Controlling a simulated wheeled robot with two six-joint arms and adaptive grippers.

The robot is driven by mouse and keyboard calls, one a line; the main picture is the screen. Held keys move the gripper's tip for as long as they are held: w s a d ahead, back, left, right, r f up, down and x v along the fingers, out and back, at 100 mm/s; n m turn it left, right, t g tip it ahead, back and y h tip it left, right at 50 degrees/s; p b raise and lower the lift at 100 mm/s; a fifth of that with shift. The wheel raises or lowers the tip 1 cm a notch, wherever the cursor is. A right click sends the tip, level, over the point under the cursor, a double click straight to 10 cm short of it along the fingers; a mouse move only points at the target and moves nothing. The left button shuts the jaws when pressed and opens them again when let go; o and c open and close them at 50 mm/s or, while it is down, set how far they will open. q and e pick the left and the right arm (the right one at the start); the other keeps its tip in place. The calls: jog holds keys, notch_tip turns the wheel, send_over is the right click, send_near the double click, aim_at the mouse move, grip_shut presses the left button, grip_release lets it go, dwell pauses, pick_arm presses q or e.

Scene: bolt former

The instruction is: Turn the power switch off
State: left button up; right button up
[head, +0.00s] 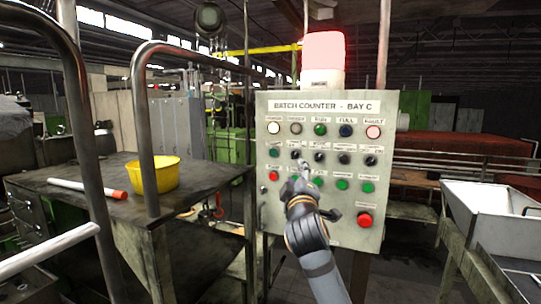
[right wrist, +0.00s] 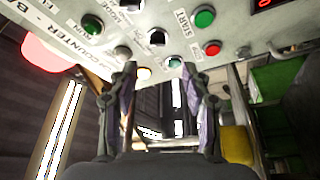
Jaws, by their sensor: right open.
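The grey control panel (head: 262,215), marked "BATCH COUNTER - BAY C", stands ahead. Its upper row holds indicator lamps, with a pale lit lamp (head: 273,128) at far left. The small labels are too blurred for me to tell which is the power switch. My right gripper (head: 301,174) is in front of the panel's left half, covering part of the lower row. In the right wrist view it is open and empty (right wrist: 160,75), with a black knob (right wrist: 158,38) beyond the fingertips.
A red beacon (head: 323,52) glows above the panel. A red mushroom button (head: 365,219) is at its lower right. A white sink-like tray (head: 490,215) is right.

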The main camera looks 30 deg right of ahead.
aim_at(294, 156)
jog(key=shift+r, duration=0.3)
jog(key=p+x, duration=0.5)
jog(key=x, duration=0.4)
jog(key=shift+d+r, duration=0.1)
jog(key=shift+r, duration=0.05)
jog(key=shift+w+d, duration=0.15)
jog(key=shift+w, duration=0.3)
jog(key=shift+c, duration=0.2)
grip_shut()
